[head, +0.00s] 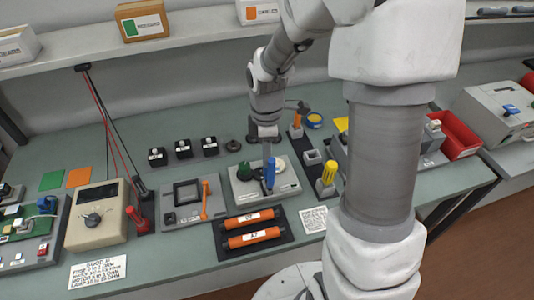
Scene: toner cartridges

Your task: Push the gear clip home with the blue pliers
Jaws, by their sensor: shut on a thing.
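My gripper (267,138) points down over the middle of the bench and is shut on the blue pliers (269,172). The pliers hang upright with their lower end over a light grey fixture (291,187). Whether the tip touches the fixture cannot be told. A green round part (244,170), perhaps a gear, sits on this fixture just left of the pliers. The gear clip is too small or hidden to make out.
An orange-handled grey device (168,217) stands left of the fixture. A tray with orange cartridges (252,238) lies in front. A yellow-knobbed tool (326,178) stands to the right. A meter (95,218) and red tray (457,135) are farther off. My arm blocks the right side.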

